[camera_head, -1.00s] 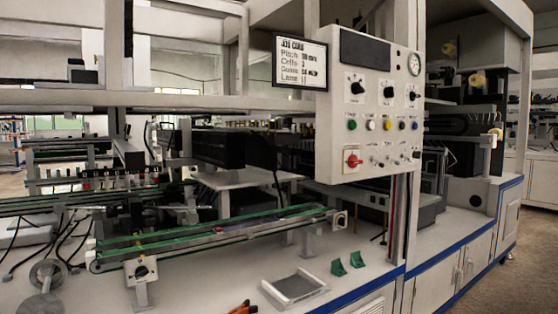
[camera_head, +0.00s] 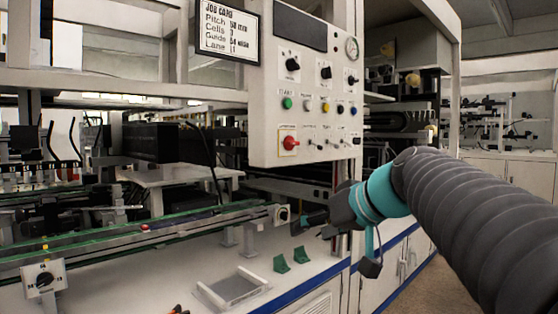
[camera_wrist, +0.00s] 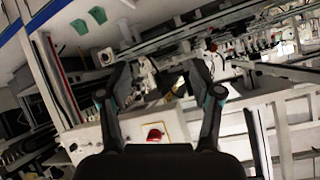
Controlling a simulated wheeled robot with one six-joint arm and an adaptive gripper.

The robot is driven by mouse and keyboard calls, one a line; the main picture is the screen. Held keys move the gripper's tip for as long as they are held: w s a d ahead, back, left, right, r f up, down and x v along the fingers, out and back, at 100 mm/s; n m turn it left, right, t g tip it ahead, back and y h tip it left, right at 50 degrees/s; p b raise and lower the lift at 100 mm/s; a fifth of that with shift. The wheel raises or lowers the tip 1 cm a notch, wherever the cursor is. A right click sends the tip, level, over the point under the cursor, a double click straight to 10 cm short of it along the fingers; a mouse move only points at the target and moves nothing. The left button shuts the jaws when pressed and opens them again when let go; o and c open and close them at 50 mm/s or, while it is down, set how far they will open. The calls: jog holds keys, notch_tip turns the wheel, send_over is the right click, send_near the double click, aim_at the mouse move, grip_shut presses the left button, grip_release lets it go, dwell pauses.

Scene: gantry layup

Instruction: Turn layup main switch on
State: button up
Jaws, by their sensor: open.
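The main switch (camera_head: 290,143) is a red rotary knob on a yellow plate, at the lower left of the grey control panel (camera_head: 265,110). A red knob (camera_wrist: 155,134) on a pale panel face also shows in the wrist view, low between the finger bases; it looks like the same switch. My gripper (camera_wrist: 160,68) is open with nothing between its fingers. In the head view my gripper (camera_head: 318,218) is below and slightly right of the panel, apart from the switch. The knob's exact position marking is too small to read.
Above the switch are coloured buttons (camera_head: 287,103) and black selector knobs (camera_head: 292,64). A job card (camera_head: 229,32) hangs left of the panel. A green-edged conveyor (camera_head: 150,230), green brackets (camera_head: 281,264) and a grey tray (camera_head: 233,288) are on the bench below.

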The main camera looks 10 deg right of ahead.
jog(key=w+d+r+n+t+y+b, duration=0.2)
jog(key=w+d+r, duration=0.2)
jog(key=w+r, duration=0.25)
jog(key=n+t+y+b, duration=0.2)
jog(key=n+t, duration=0.1)
send_near(296, 142)
jog(key=p+x, duration=0.1)
jog(key=x, duration=0.8)
jog(key=shift+w+a, duration=0.2)
jog(key=shift+a, duration=0.05)
jog(key=c, duration=1.2)
